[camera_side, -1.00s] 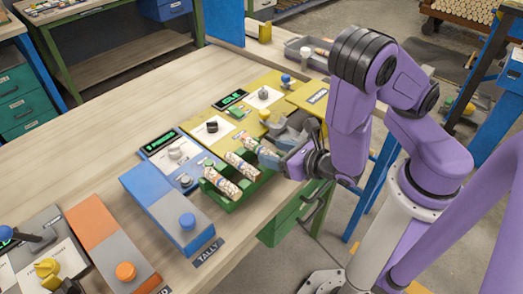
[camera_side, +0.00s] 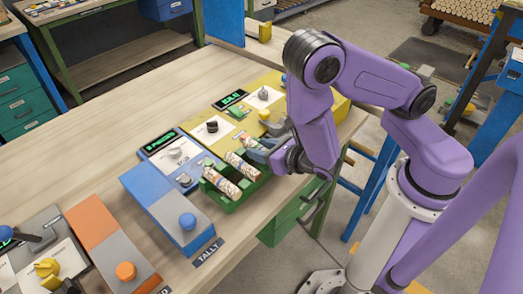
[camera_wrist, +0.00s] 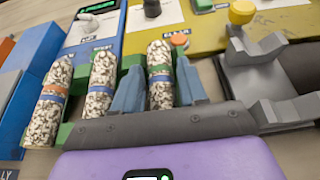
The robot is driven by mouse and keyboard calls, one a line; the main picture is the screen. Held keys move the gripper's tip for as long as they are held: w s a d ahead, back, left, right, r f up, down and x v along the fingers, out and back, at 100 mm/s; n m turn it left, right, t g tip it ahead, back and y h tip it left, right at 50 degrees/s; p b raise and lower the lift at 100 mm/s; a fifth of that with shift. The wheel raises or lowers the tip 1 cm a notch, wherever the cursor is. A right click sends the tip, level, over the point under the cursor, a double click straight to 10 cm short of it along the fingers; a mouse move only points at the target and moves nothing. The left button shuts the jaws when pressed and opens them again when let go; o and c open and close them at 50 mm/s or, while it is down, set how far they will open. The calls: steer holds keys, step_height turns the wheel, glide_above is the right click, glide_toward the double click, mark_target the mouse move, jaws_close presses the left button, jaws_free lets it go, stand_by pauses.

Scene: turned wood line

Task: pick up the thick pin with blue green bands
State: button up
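A green tray (camera_side: 232,203) holds mottled pins lying side by side, three showing in the wrist view. The right pin (camera_wrist: 160,94) has a bluish-green band around its middle, with a reddish tint beside it. My gripper (camera_wrist: 160,84) has one blue-grey finger on each side of the right pin. The fingers look slightly apart from it; contact is hard to see. In the side view, my gripper (camera_side: 262,152) hides most of that pin.
A blue box with a round button (camera_side: 187,221) stands left of the tray. Yellow panels (camera_side: 215,125) with knobs lie behind it. A grey bracket (camera_wrist: 262,75) stands close right of my gripper.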

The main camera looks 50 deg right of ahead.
steer(key=c, duration=0.6)
steer(key=shift+o, duration=0.2)
steer(key=shift+r, duration=0.1)
